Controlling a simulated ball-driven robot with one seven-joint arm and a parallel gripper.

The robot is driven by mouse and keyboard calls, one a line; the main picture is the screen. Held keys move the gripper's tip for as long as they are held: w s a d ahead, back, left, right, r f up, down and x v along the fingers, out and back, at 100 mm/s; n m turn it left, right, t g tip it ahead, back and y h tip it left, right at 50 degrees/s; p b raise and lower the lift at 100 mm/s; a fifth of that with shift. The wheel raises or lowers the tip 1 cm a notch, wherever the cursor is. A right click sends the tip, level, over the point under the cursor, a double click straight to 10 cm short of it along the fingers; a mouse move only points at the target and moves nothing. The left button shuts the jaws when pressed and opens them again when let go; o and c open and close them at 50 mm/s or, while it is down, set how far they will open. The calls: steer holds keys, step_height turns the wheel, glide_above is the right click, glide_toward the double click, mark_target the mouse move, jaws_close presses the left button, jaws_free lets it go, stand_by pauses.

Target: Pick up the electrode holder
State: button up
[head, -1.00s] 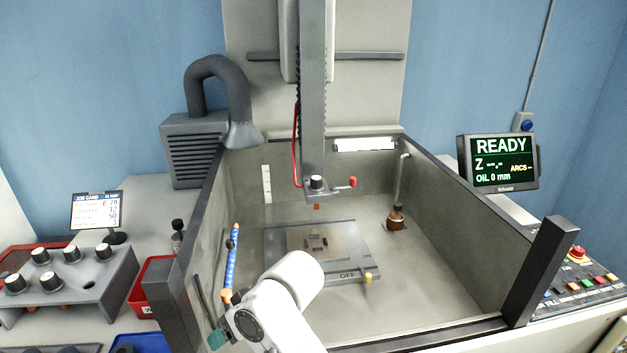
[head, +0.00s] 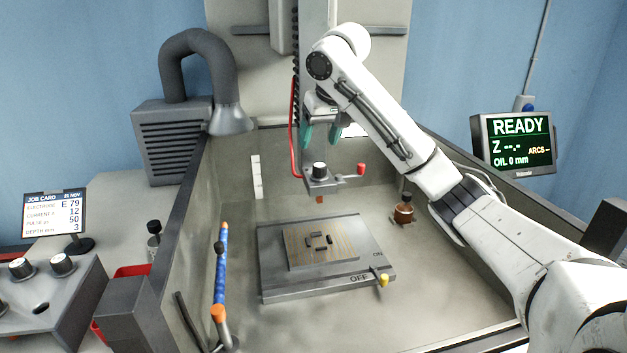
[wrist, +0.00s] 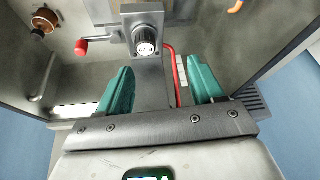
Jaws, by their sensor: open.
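An electrode holder with a black knurled knob and a pale top (head: 319,170) sits upright in the grey chuck (head: 318,186) at the foot of the machine's column. A small copper-coloured tip shows below it. In the wrist view the holder's knob (wrist: 146,46) carries a marking too small to read surely. My gripper (head: 321,138) is open above the holder, its teal fingers apart and pointing down, not touching it. In the wrist view the gripper (wrist: 160,66) shows empty, with the knob beyond the fingertips and slightly left of the middle.
A red-knobbed lever (head: 361,169) sticks out right of the chuck. A red cable (head: 294,130) loops on its left. Below lies a work plate (head: 330,287) with small dark pieces. A blue hose (head: 221,263) stands at the tank's left wall. A screen (head: 513,143) reads READY.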

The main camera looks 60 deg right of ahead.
steer(key=d, duration=0.1)
steer(key=b, duration=0.1)
glide_above(320, 165)
steer(key=s+a, duration=0.2)
steer(key=f, duration=0.4)
steer(key=shift+w+d+f, duration=0.1)
steer(key=shift+w+f, duration=0.1)
steer(key=shift+g, duration=0.3)
steer(key=x, duration=0.2)
steer(key=p+x, duration=0.1)
steer(key=x, duration=0.1)
steer(key=shift+s+d+f, duration=0.1)
steer(key=shift+s+d, duration=0.05)
steer(key=shift+d, duration=0.15)
steer(key=shift+w+d+f, duration=0.1)
steer(key=shift+w+f, duration=0.1)
steer(key=shift+f, duration=0.35)
steer(key=shift+c, duration=0.5)
jaws_close()
